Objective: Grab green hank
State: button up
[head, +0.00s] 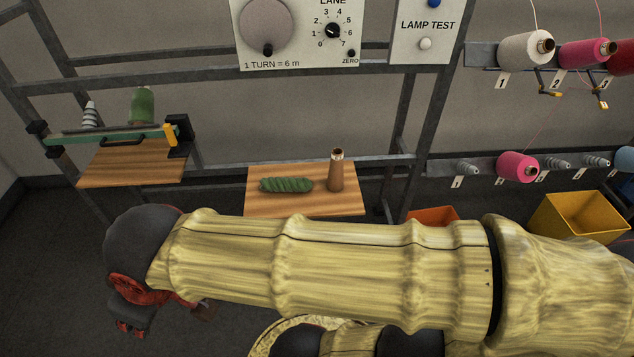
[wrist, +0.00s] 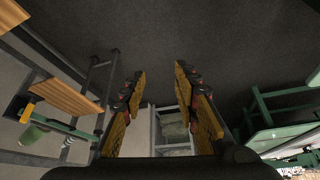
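The green hank (head: 286,185) is a twisted dark green bundle lying on a small wooden shelf (head: 305,206) in the head view. It lies to the left of an upright brown cone (head: 336,172). In the head view my gripper (head: 130,326) hangs at the lower left, in front of and to the left of that shelf, apart from the hank. In the wrist view the two fingers of my gripper (wrist: 158,95) stand apart with nothing between them. The hank does not show in the wrist view.
Another wooden shelf (head: 134,165) at the left has a green bar, a green cone (head: 142,104) and a grey cone. A panel (head: 300,35) with a dial hangs above. Spools sit on the right rack. A yellow bin (head: 578,222) and an orange bin (head: 433,215) stand below.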

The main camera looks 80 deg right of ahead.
aim_at(271, 184)
jog(key=z, duration=2.3)
jog(key=j+z, duration=0.15)
jog(key=z, duration=0.3)
jog(key=j+z, duration=0.2)
jog(key=z, duration=0.25)
jog(key=j+z, duration=0.2)
jog(key=z, duration=0.25)
jog(key=j+z, duration=0.25)
jog(key=j, duration=0.6)
jog(key=k+j+z, duration=0.1)
jog(key=j+z, duration=0.2)
jog(key=j, duration=0.5)
jog(key=i+j, duration=0.15)
